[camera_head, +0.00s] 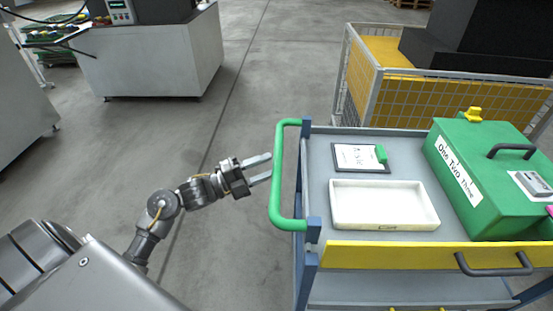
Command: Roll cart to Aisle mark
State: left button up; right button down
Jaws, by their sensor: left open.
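The cart (318,184) stands on the right, with a grey top, blue posts and a yellow drawer front (400,254). Its green push handle (276,175) is on its left side. My left gripper (265,169) is open, with its two fingers pointing at the handle from the left. The fingertips are at or just short of the handle bar; I cannot tell whether they touch it. On the cart top are a white tray (384,225), a clipboard (357,158) with a green clip, and a green box (470,200) labelled "One Two Three". My right gripper and the Aisle mark are not in view.
A yellow-panelled mesh cage (415,92) with black blocks stands behind the cart. A grey machine cabinet (155,65) is at upper left, another at the left edge (20,95). The grey floor (255,85) between is clear, with a dark seam line.

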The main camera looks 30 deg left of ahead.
aim_at(277, 163)
pick_arm(q)
jog(key=shift+p+x, duration=0.3)
jog(key=shift+x, duration=1.7)
jog(key=shift+c, duration=0.5)
jog(key=shift+s, duration=0.1)
grip_shut()
